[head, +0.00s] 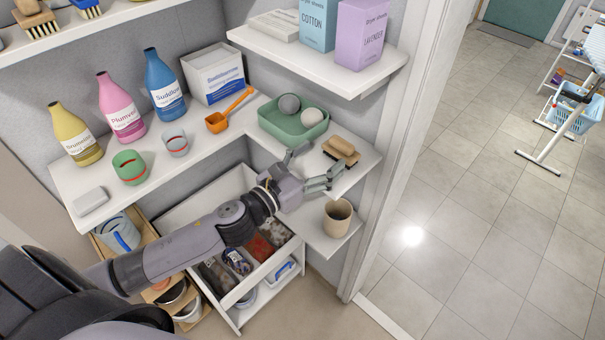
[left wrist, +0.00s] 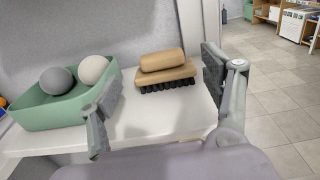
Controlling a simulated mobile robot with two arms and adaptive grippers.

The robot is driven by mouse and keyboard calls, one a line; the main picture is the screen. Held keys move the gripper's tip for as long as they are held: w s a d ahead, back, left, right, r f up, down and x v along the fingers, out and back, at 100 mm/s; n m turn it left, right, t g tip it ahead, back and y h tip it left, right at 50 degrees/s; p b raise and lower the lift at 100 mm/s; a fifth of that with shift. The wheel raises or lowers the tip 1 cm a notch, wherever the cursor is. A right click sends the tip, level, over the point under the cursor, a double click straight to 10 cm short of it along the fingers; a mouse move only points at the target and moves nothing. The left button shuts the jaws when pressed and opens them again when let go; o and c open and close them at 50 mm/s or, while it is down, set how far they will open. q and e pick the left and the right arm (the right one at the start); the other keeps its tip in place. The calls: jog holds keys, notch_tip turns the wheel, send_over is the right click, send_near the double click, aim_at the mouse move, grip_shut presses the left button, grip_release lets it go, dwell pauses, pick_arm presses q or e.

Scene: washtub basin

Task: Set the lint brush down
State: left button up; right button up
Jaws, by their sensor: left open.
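The lint brush (head: 341,151), with a light wooden body and handle, sits on the right part of the white shelf (head: 352,180). In the left wrist view the brush (left wrist: 165,70) rests on the shelf, dark bristles down and handle on top. My left gripper (head: 317,168) is open and empty at the shelf's front edge, facing the brush. Its fingers show on either side of the brush in the left wrist view, nearer the camera, with a visible gap. My right gripper is not in view.
A green tray (head: 268,127) with a grey and a pale ball stands left of the brush. A beige cup (head: 337,217) stands on a lower shelf below my gripper. An upper shelf (head: 335,62) with boxes overhangs behind. Bottles and an orange scoop (head: 217,122) are further left.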

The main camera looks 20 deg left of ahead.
pick_arm(q)
jog(key=shift+b+v, duration=0.8)
jog(key=shift+v, duration=2)
